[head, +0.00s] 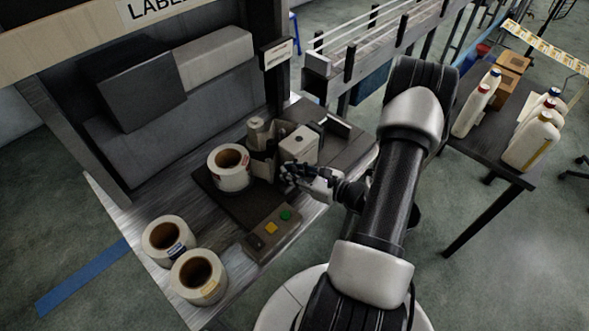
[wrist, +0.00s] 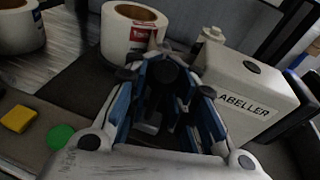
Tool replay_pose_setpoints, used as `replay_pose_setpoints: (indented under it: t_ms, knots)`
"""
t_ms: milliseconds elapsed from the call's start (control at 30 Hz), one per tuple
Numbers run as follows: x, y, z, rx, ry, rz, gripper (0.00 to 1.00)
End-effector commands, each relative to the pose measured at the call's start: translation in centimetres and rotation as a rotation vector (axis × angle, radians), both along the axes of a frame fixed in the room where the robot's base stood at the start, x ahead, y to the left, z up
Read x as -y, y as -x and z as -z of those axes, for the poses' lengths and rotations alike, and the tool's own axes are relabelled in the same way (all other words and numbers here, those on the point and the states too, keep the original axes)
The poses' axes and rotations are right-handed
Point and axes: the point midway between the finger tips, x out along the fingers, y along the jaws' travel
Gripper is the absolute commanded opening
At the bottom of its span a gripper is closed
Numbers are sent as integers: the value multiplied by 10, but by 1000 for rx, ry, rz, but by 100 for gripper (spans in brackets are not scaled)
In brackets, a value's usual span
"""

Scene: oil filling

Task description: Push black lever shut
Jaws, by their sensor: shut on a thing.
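The labeller (head: 299,143) is a small off-white box on a dark plate, and its printed side shows in the wrist view (wrist: 250,85). My gripper (head: 290,172) is at the front of the labeller, beside a white label roll (head: 230,167). In the wrist view, my gripper's fingers (wrist: 168,92) are closed in around the black lever (wrist: 168,74), whose dark rounded end shows between them. The rest of the lever is hidden by the fingers. In the head view the lever cannot be told apart from my dark fingers.
A control box with a yellow button (head: 271,228) and a green button (head: 286,215) sits in front of the roll. Two loose label rolls (head: 168,243) (head: 198,276) stand at the bench's near left. Several bottles (head: 531,143) stand on the right table.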

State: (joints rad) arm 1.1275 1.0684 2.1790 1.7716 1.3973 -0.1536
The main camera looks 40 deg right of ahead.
Motion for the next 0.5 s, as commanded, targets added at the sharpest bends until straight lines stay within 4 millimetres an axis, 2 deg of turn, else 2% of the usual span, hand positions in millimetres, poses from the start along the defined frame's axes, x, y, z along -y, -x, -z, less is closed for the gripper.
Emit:
replay_pose_setpoints:
  t_ms: [67,500]
  knots:
    - [-1,-6,-8,-55,8,-2,0]
    - [-2,-29,-5,-301,25,0,0]
